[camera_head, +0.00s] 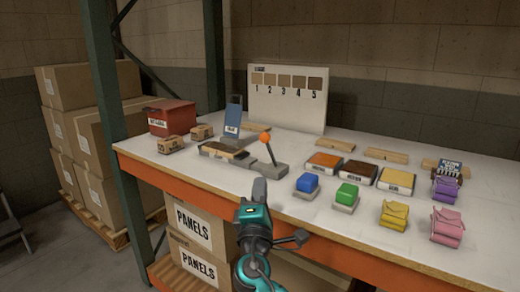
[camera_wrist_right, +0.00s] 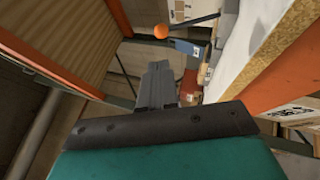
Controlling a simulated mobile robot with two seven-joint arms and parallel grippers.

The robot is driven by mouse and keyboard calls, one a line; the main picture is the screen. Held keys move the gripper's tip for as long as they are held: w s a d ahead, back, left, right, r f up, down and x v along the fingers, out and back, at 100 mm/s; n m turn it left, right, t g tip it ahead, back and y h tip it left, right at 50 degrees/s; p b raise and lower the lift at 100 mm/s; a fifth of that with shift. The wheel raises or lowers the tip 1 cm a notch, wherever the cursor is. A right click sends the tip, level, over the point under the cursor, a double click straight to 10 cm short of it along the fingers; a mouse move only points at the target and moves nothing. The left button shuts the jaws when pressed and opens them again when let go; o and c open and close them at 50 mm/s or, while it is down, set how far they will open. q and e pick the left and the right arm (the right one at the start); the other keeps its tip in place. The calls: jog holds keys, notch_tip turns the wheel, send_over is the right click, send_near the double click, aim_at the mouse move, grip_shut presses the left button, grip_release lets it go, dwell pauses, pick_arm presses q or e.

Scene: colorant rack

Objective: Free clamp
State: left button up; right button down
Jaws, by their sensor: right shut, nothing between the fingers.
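The clamp (camera_head: 268,167) is a grey fixture on the white bench top. Its dark lever with an orange knob (camera_head: 265,137) stands up, leaning slightly left. A dark and wood-coloured piece (camera_head: 225,151) lies at the clamp's left end; I cannot tell whether it is pressed. My right gripper (camera_head: 259,188) is shut and empty at the bench's front edge, in front of and below the clamp, apart from it. In the right wrist view the closed fingers (camera_wrist_right: 160,83) show, with the orange knob (camera_wrist_right: 161,31) beyond them. My left gripper is not in view.
Blue (camera_head: 307,183) and green (camera_head: 347,194) blocks stand right of the gripper, with coloured pouches (camera_head: 394,214) farther right. A red box (camera_head: 171,118) is at the left end. A numbered board (camera_head: 288,97) stands behind. An orange beam (camera_head: 350,255) edges the bench.

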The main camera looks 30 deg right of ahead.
aim_at(264, 141)
pick_arm(q)
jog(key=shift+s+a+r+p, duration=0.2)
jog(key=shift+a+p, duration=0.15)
jog(key=shift+p, duration=0.4)
pick_arm(e)
jog(key=x, duration=1.4)
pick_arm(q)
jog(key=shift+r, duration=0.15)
pick_arm(e)
jog(key=shift+w, duration=0.15)
